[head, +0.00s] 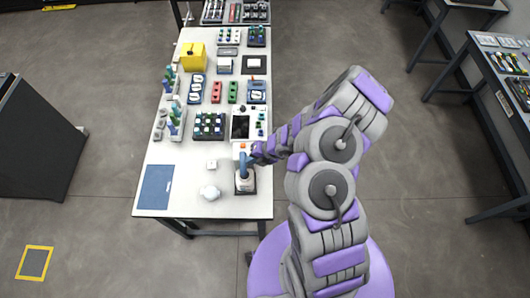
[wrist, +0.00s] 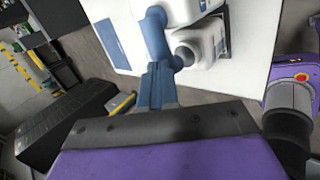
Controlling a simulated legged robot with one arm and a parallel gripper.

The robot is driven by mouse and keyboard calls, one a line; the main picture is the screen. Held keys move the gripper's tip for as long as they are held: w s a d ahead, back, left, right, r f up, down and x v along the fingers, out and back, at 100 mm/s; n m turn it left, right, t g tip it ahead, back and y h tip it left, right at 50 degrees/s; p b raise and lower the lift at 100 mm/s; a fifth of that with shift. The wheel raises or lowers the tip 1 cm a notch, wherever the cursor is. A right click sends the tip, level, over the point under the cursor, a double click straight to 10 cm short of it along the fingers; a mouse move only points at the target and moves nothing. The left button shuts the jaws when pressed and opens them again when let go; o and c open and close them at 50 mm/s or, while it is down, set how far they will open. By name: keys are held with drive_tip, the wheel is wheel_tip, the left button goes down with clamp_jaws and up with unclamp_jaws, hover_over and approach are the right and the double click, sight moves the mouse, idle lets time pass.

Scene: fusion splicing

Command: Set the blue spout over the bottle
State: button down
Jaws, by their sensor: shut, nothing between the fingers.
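The white bottle (head: 245,184) stands upright in a dark square holder (head: 252,190) at the table's front right. In the wrist view its white body (wrist: 212,42) is near the top. The curved blue spout (head: 243,164) shows at the bottle's top; the wrist view shows the blue tube (wrist: 154,36) beside the bottle's grey neck. I cannot tell whether it is fully seated. My gripper (wrist: 158,82) is shut and empty, its blue fingers close to the spout; whether they touch it is unclear. In the head view, my arm partly hides the gripper.
A white round item (head: 210,192) and a small white block (head: 211,164) stand left of the bottle. A blue mat (head: 155,187) lies at the front left. Trays of parts (head: 209,126) and a yellow box (head: 194,57) fill the table farther back.

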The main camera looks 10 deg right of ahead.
drive_tip(key=shift+s+v, duration=0.9)
drive_tip(key=shift+v, duration=5.1)
drive_tip(key=s+a+r+n+g+y+b, duration=0.15)
drive_tip(key=a+r+n+b, duration=0.3)
drive_tip(key=n, duration=0.55)
drive_tip(key=s+a+r+n+g+b, duration=0.1)
drive_tip(key=s+a+r+n+b, duration=0.25)
drive_tip(key=a+r+n, duration=0.45)
drive_tip(key=s+d+n+g+h+b, duration=0.1)
drive_tip(key=s+d+n+h+b, duration=0.3)
drive_tip(key=s+n, duration=0.6)
drive_tip(key=s+d+f+n+g+h+b, duration=0.1)
drive_tip(key=s+d+n+h+b, duration=0.3)
drive_tip(key=s+d+n+b, duration=0.3)
drive_tip(key=s+d+n, duration=0.2)
drive_tip(key=s+n, duration=0.1)
drive_tip(key=n, duration=0.2)
drive_tip(key=shift+s+d+f+b, duration=0.2)
drive_tip(key=shift+d+f+b, duration=0.1)
drive_tip(key=shift+f+b, duration=0.05)
